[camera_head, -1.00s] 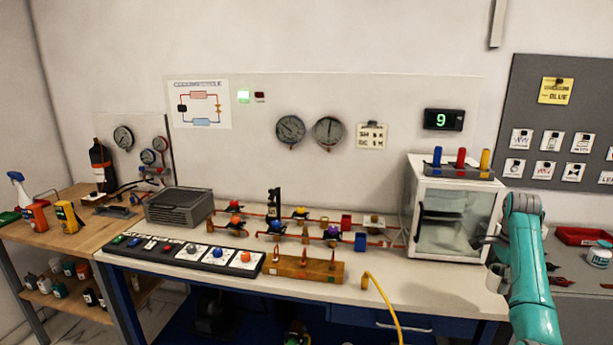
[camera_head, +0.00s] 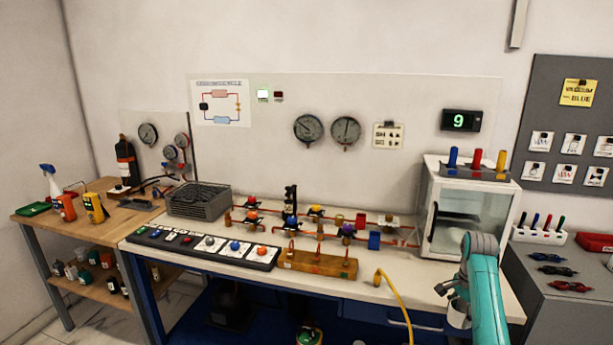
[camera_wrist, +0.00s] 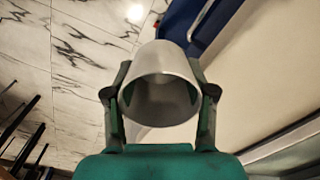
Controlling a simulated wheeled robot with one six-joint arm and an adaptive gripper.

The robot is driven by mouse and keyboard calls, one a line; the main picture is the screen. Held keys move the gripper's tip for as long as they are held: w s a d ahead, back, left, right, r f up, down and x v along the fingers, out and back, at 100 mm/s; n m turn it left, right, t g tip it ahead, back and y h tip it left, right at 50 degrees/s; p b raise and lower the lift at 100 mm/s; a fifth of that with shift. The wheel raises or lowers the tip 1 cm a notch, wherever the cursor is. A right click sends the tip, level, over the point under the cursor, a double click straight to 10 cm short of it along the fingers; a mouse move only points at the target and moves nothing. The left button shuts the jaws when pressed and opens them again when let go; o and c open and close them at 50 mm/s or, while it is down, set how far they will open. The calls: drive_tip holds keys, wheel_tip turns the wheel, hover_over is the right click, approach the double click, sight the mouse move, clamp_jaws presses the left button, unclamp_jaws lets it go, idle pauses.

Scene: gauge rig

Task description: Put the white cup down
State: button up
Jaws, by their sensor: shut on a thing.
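The white cup (camera_wrist: 160,62) is between the two fingers of my gripper (camera_wrist: 160,88) in the wrist view, with a finger against each side. Its round opening faces the wrist camera and the inside looks dark and empty. In the head view my gripper (camera_head: 449,287) is at the right front of the workbench (camera_head: 378,291), in front of the clear-walled chamber. A pale part of the cup (camera_head: 458,313) shows below it, partly hidden by my arm. I cannot tell how high the cup is above the bench or floor.
The clear-walled chamber (camera_head: 463,215) stands at the bench's right end. A wooden block (camera_head: 318,263), a yellow hose (camera_head: 397,300) and a switch strip (camera_head: 203,248) lie along the front. A grey cabinet (camera_head: 565,300) with goggles is at right. The bench top between hose and chamber is fairly clear.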

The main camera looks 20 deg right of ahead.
drive_tip(key=a+f+n, duration=0.4)
drive_tip(key=a+f, duration=0.3)
drive_tip(key=a, duration=0.4)
drive_tip(key=a+f+n, duration=0.5)
drive_tip(key=a+f, duration=0.2)
drive_tip(key=a, duration=0.4)
drive_tip(key=s+a+f+n, duration=0.4)
drive_tip(key=s+a, duration=0.1)
drive_tip(key=a, duration=0.4)
drive_tip(key=s+a+f+n, duration=0.5)
drive_tip(key=s+a, duration=0.1)
drive_tip(key=a, duration=0.4)
